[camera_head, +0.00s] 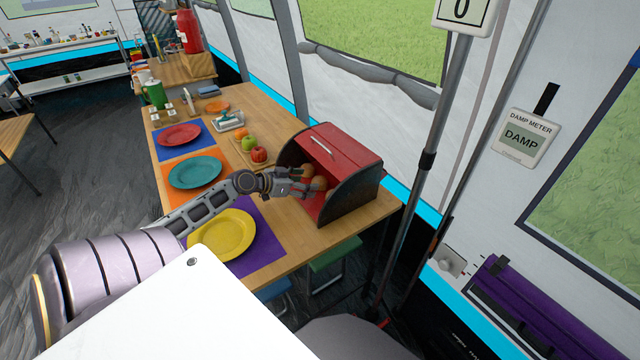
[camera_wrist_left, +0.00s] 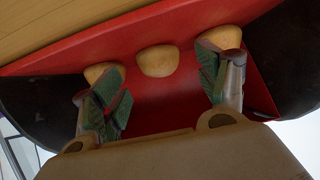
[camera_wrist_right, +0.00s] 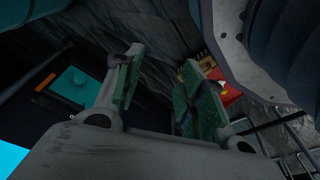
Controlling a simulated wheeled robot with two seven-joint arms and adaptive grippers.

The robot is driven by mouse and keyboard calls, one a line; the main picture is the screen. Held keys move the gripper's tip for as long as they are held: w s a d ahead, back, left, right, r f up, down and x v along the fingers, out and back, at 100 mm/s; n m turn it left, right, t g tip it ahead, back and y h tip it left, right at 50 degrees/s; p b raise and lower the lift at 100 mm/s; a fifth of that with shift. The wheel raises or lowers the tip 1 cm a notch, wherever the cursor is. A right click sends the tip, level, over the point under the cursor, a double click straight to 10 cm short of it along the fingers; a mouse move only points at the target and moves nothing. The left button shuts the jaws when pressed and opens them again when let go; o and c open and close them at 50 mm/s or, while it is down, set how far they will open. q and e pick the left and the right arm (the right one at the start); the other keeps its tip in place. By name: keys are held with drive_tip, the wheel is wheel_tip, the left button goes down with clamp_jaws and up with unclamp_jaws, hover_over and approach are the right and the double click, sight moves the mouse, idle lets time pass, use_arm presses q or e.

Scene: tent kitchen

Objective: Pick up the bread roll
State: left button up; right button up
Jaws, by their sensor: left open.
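Bread rolls (camera_head: 318,183) sit inside the red bread box (camera_head: 345,158), whose front is open. In the left wrist view three tan rolls show: one at the left (camera_wrist_left: 100,71), one in the middle (camera_wrist_left: 158,61) and one at the right (camera_wrist_left: 222,37). My left gripper (camera_head: 304,184) is open at the box's opening. Its fingers (camera_wrist_left: 165,95) are spread, with the middle roll beyond the gap between them; they partly cover the outer rolls. I cannot tell whether they touch. My right gripper (camera_wrist_right: 160,85) is open and empty, away from the box.
A yellow plate (camera_head: 221,235) on a purple mat lies under and beside my left arm. Teal (camera_head: 195,173) and red plates lie farther back. A board with apples (camera_head: 259,154) stands left of the box. The table's front edge is close to the box.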

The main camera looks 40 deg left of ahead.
sight(315, 182)
use_arm(q)
drive_tip(key=shift+w, duration=0.1)
drive_tip(key=shift+w+d+f, duration=0.1)
drive_tip(key=shift+w+d, duration=0.05)
drive_tip(key=shift+w, duration=0.25)
drive_tip(key=shift+x, duration=1.15)
drive_tip(key=shift+b+x, duration=0.3)
drive_tip(key=shift+x, duration=0.65)
use_arm(e)
drive_tip(key=shift+w+a+r, duration=0.15)
drive_tip(key=shift+w+r, duration=0.05)
drive_tip(key=shift+r, duration=0.25)
drive_tip(key=shift+w+a+r, duration=0.1)
drive_tip(key=shift+w+r, duration=0.1)
drive_tip(key=shift+r, duration=0.2)
use_arm(q)
drive_tip(key=shift+d, duration=0.15)
use_arm(e)
drive_tip(key=shift+w, duration=0.15)
use_arm(q)
drive_tip(key=c, duration=0.7)
